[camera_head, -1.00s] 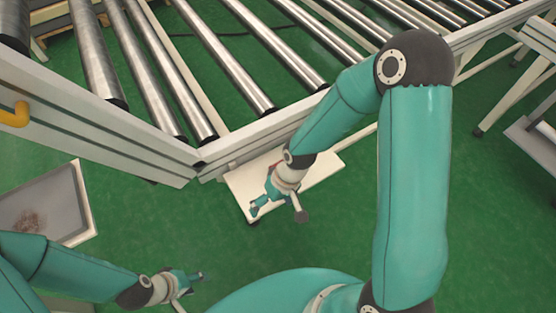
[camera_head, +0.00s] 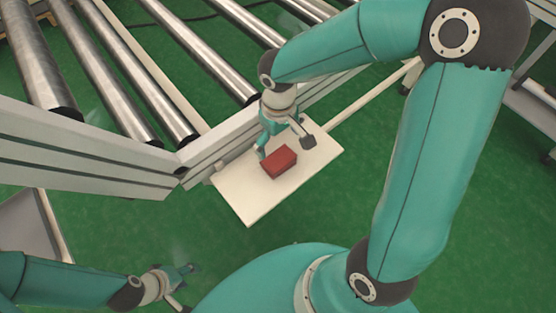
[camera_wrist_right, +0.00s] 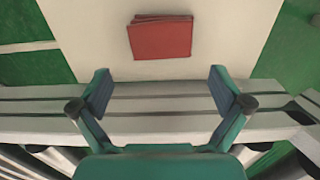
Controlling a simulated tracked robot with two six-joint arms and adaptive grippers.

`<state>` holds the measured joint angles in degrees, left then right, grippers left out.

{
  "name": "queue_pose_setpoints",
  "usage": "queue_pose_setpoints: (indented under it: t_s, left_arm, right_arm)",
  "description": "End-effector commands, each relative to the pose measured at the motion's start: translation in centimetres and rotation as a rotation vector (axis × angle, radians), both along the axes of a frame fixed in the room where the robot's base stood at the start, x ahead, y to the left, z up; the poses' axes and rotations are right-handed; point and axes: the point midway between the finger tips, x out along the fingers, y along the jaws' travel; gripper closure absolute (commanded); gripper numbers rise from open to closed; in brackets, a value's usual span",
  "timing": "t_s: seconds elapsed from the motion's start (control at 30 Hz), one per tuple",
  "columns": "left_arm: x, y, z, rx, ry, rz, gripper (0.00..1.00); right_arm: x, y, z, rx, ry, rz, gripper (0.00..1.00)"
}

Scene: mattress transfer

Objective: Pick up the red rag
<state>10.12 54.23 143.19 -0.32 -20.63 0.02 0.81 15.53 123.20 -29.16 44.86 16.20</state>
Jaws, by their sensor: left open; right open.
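The red rag (camera_head: 280,162) is a folded, block-like red piece lying on a small white table (camera_head: 248,205). In the right wrist view the rag (camera_wrist_right: 160,38) lies flat on the white surface, beyond the fingertips. My right gripper (camera_head: 270,143) is open and empty, just behind the rag in the head view and apart from it. In the right wrist view its two fingers (camera_wrist_right: 160,88) are spread wide, wider than the rag. My left gripper (camera_head: 190,280) is open and empty over the green floor at the lower left, far from the rag.
A roller conveyor (camera_head: 185,60) with a pale metal side rail (camera_head: 80,150) runs behind the white table. Its rail lies beneath my right gripper in the wrist view. A grey tray (camera_head: 30,225) stands at the left edge. Green floor is open in front of the table.

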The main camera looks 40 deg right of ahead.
Motion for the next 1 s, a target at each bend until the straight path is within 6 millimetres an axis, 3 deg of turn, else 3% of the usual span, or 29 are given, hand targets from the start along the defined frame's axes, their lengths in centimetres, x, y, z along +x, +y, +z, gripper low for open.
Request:
queue_pose_setpoints:
  t_s: [0.1,0.37,0.63,0.97,1.0]
  left_arm:
    - [0.0,0.0,-0.4,0.000,0.000,0.000,0.51]
    - [0.0,0.0,-0.6,0.000,0.000,0.000,0.51]
    - [0.0,0.0,-1.3,0.000,0.000,0.000,0.51]
    - [0.0,0.0,-1.3,0.000,0.000,0.000,0.51]
    - [0.0,0.0,-1.3,0.000,0.000,0.000,0.51]
  right_arm:
    - [0.0,0.0,-1.8,0.000,0.002,0.000,0.00]
    - [-0.2,0.1,-3.4,0.000,0.003,0.000,0.00]
    - [-0.5,0.2,-7.1,0.001,0.003,-0.002,0.00]
    - [-0.4,0.2,-7.7,0.001,0.000,-0.002,0.00]
    - [-0.4,0.2,-7.7,0.001,-0.001,-0.002,0.07]
